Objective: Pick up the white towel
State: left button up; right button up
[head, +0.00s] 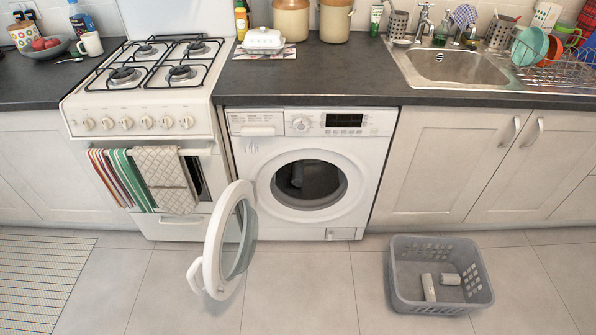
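Two small pale rolled items, which look like rolled towels, lie in the grey basket (402,258) on the floor at the right. One pale roll (429,288) points toward the front, and the other pale roll (449,279) lies crosswise to its right. I cannot tell which of them is the white towel. The washer (311,135) stands under the counter with its round door (211,262) swung open to the left. A dark grey shape (318,180) shows inside the drum, too dim to make out. Neither of my grippers is in view.
A striped cloth and a white checked cloth (160,166) hang on the oven (145,105) rail. The open washer door juts out over the floor. Tiled floor (310,290) between door and basket is clear. A striped mat (42,285) lies at left.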

aim_at(297, 180)
jog(key=i+l+z, duration=0.1)
jog(key=i, duration=0.5)
jog(key=i+l, duration=0.1)
jog(key=i, duration=0.5)
jog(key=z, duration=1.2)
jog(key=i, duration=0.05)
